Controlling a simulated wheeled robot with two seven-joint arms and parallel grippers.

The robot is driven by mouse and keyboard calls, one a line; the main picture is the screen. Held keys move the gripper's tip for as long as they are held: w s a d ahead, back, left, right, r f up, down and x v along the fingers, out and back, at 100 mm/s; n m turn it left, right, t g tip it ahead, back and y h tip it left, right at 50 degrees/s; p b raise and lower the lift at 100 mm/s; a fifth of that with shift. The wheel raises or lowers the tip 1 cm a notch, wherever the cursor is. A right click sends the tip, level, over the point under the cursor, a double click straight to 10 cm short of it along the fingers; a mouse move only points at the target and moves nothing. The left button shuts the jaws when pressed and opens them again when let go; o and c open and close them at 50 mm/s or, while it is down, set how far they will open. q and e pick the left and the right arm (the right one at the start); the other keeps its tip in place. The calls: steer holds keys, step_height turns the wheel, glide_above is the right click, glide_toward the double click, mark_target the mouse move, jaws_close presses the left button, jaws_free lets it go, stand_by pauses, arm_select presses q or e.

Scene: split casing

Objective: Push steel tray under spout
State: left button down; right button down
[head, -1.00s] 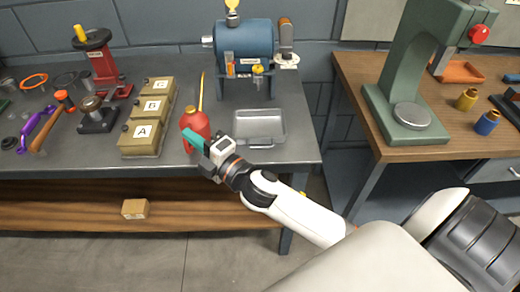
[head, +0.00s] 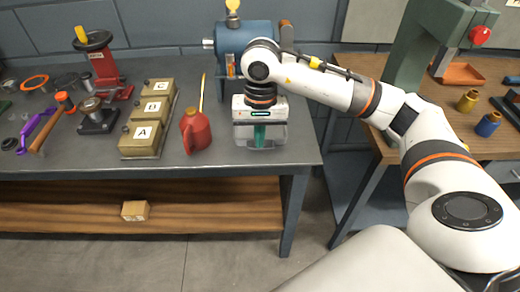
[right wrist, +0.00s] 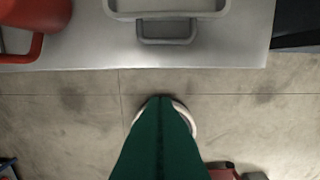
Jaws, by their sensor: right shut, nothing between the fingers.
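The steel tray (head: 283,143) is on the grey bench below the blue tank (head: 232,38). My right gripper (head: 259,138) covers most of the tray in the head view. In the right wrist view the tray (right wrist: 165,14) and its near handle (right wrist: 167,41) show at the top. There the green fingers (right wrist: 161,101) are shut and empty, on the near side of the handle and apart from it, with floor behind them. The tank's spout is hidden behind my right arm in the head view. My left gripper is not in view.
A red oil can (head: 196,132) stands just left of the tray. Boxes A (head: 140,148), B and C are further left. The bench's front edge (right wrist: 90,64) is close to the tray. A wooden bench (head: 430,160) with a green press is at the right.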

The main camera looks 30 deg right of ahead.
mark_target(260, 158)
steer(key=f+p, duration=0.1)
steer(key=f, duration=0.4)
steer(key=f+p, duration=0.1)
steer(key=f, duration=0.4)
steer(key=shift+s+d, duration=0.1)
steer(key=shift+d, duration=0.1)
steer(key=shift+w+d+r+p, duration=0.2)
steer(key=shift+w+d, duration=0.15)
steer(key=shift+w, duration=0.25)
steer(key=shift+w+d+r+p, duration=0.1)
steer(key=shift+w+d+p, duration=0.1)
steer(key=shift+w+d, duration=0.3)
steer(key=shift+w+d+f, duration=0.2)
steer(key=shift+w, duration=0.5)
steer(key=shift+w+d+f+b, duration=0.15)
steer(key=shift+w+d+b, duration=0.05)
steer(key=shift+w+b, duration=0.1)
steer(key=w+b, duration=0.1)
steer(key=w+d+b, duration=0.2)
steer(key=w+b, duration=0.1)
steer(key=shift+w+d, duration=0.1)
steer(key=shift+d, duration=0.15)
steer(key=shift+w+d, duration=0.1)
steer(key=shift+w, duration=0.05)
steer(key=shift+r, duration=0.2)
